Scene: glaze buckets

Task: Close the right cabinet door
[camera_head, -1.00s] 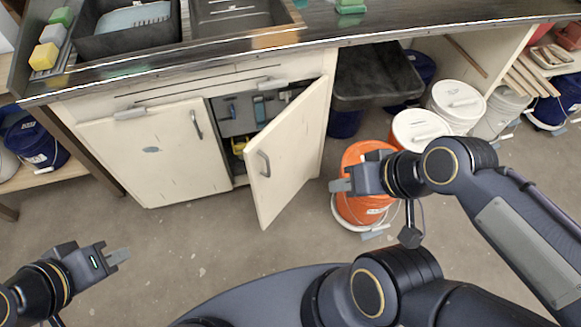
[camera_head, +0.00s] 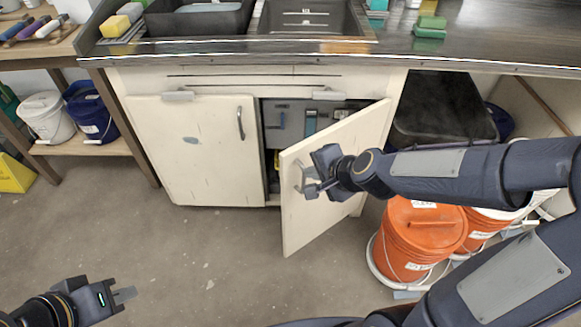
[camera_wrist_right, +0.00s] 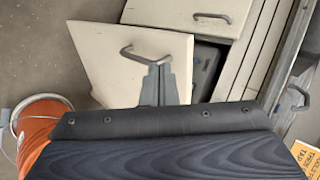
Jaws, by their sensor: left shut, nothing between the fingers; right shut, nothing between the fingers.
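The right cabinet door (camera_head: 312,220) is cream and stands partly open, swung out toward me from its hinge side at the right. My right gripper (camera_head: 312,190) is shut and empty, at the door's outer face by its metal handle (camera_head: 298,178). In the right wrist view the closed fingertips (camera_wrist_right: 160,68) are close to the handle (camera_wrist_right: 150,58); I cannot tell whether they touch it. The left cabinet door (camera_head: 195,150) is shut. My left gripper (camera_head: 125,294) is shut and empty, low over the floor at the left, away from the cabinet.
The floor (camera_head: 190,250) in front of the left door is clear.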

